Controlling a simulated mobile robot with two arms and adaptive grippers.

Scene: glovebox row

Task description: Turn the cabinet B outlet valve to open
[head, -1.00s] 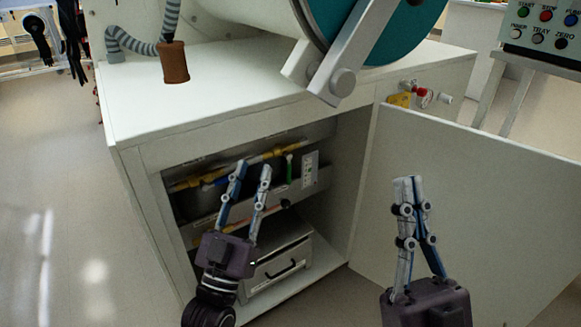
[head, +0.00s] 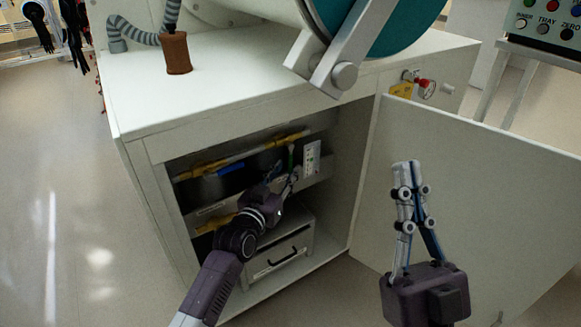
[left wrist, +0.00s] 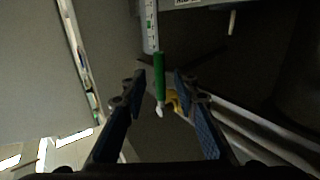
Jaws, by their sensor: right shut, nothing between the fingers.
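Inside the open cabinet, a green lever handle (head: 291,156) stands by the pipework, left of a small white panel. It also shows in the left wrist view as a green grip (left wrist: 159,75) with a white tip, lying between the fingers with gaps at both sides. My left gripper (head: 283,178) reaches into the cabinet just below the green handle; its fingers (left wrist: 160,84) are open. A blue handle (head: 230,168) sits further left on the yellow-marked pipe (head: 255,149). No label shows which is the outlet valve. My right gripper (head: 405,165) is shut and empty before the door.
The cabinet door (head: 480,190) stands open at the right. A white panel with indicators (head: 312,157) is close beside the green handle. A grey drawer box (head: 285,257) stands below my left arm. The cabinet top (head: 225,85) overhangs the opening.

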